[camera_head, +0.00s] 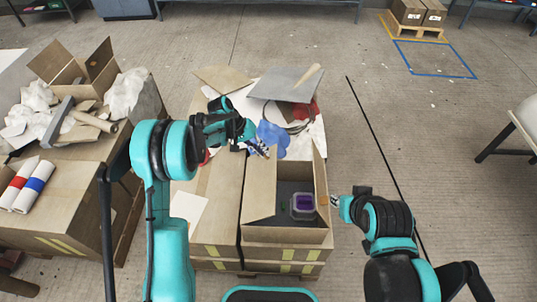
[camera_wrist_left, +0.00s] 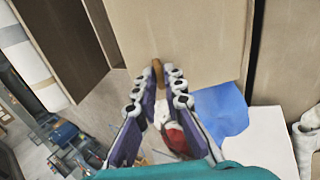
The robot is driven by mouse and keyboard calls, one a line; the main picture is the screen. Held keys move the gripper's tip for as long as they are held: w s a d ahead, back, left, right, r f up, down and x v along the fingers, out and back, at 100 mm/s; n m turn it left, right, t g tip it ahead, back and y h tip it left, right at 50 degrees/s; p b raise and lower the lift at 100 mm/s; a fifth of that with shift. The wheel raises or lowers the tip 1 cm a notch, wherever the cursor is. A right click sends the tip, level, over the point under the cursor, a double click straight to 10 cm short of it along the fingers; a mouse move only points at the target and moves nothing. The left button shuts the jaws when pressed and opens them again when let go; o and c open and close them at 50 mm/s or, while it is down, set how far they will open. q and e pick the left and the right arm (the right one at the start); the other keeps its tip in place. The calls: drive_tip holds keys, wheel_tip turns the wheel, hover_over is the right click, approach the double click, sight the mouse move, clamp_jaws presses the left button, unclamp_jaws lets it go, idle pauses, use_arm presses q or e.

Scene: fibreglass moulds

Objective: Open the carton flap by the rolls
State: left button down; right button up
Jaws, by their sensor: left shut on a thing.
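The open carton (camera_head: 287,235) stands at the front of the middle stack, its flaps raised, with a purple-rimmed container (camera_head: 302,205) inside. My left gripper (camera_head: 262,150) is at the carton's far side. In the left wrist view its fingers (camera_wrist_left: 158,88) are shut on a small brown tab (camera_wrist_left: 157,70) at the edge of a tan carton flap (camera_wrist_left: 195,35). My right gripper (camera_head: 336,201) is beside the carton's right flap (camera_head: 320,175), close to an orange tab; its fingers are too small to tell. White rolls with red (camera_head: 17,180) and blue (camera_head: 35,184) bands lie on the left stack.
Loose sheets, a grey panel (camera_head: 285,84) and blue cloth (camera_head: 272,135) lie behind the carton. A second open carton (camera_head: 85,70) and scrap cover the left stack. Open floor (camera_head: 400,130) lies to the right.

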use_arm(q)
drive_tip(key=a, duration=0.1)
drive_tip(key=a+r, duration=0.1)
drive_tip(key=a, duration=0.1)
drive_tip(key=shift+a+r, duration=0.1)
drive_tip(key=shift+a, duration=0.1)
drive_tip(key=shift+s+a, duration=0.15)
drive_tip(key=shift+a, duration=0.7)
drive_tip(key=c, duration=1.6)
unclamp_jaws()
drive_tip(key=shift+c, duration=0.2)
drive_tip(key=shift+a, duration=0.15)
